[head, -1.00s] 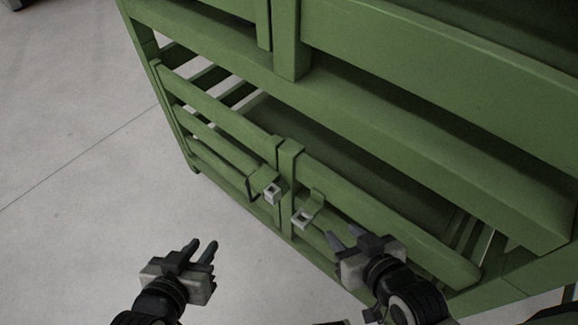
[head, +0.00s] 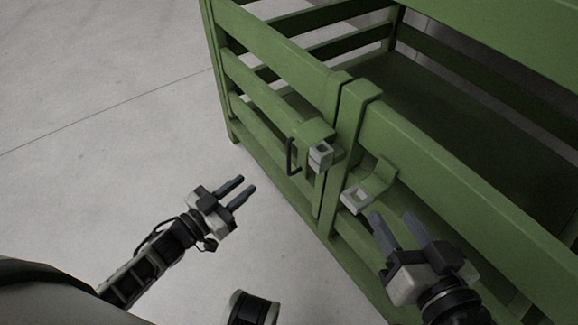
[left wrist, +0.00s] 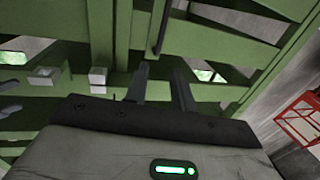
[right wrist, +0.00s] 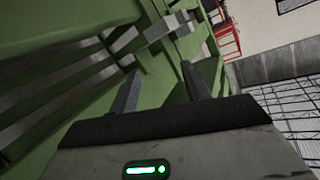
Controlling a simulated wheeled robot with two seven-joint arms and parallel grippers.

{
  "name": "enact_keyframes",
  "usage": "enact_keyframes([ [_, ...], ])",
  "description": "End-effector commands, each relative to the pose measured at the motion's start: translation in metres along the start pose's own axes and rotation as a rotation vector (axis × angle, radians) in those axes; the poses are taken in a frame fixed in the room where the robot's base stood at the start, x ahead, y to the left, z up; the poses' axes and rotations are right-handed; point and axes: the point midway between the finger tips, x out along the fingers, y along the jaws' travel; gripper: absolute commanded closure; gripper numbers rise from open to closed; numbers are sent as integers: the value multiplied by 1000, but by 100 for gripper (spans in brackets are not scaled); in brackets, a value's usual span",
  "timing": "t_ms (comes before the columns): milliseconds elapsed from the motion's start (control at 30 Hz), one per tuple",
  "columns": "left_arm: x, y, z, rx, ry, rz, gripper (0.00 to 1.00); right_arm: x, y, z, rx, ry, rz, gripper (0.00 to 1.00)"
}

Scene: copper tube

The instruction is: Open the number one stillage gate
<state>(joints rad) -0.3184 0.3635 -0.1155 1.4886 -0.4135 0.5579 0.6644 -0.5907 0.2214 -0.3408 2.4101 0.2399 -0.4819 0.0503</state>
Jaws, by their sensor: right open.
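The green stillage (head: 262,118) has slatted front gate panels meeting at two green posts (head: 357,105). No number shows on them. Left of the posts is a grey latch block (head: 320,156) with a dark bent handle (head: 291,156). Right of the posts is a grey bracket (head: 356,199) on a green strap. Both fittings also show in the left wrist view, the block (left wrist: 98,79) and the bracket (left wrist: 42,76). My left gripper (head: 246,186) is open and empty, left of the latch and apart from it. My right gripper (head: 394,217) is open and empty, just below the bracket.
An upper green rail (head: 500,45) overhangs the stillage at the top right. Bare grey floor (head: 100,90) lies free to the left. A red frame (left wrist: 300,118) stands off to the right in the left wrist view, and wire mesh (right wrist: 295,110) shows in the right wrist view.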

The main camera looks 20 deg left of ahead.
Motion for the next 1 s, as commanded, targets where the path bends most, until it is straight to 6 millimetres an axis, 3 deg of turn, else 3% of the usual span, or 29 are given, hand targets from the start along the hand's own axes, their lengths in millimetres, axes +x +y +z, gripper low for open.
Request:
enact_keyframes([
  [267, 31, -1, 3, 1, 12, 13, 75, 2, -2, 1, 31, 25, -22, 53],
  [700, 124, 0, 4, 0, 11, 11, 75, 5, -10, -5, 138, 102, -88, 53],
  [1000, 157, 0, 2, 0, 7, 11, 75, 5, -13, -7, 187, 127, -117, 53],
])
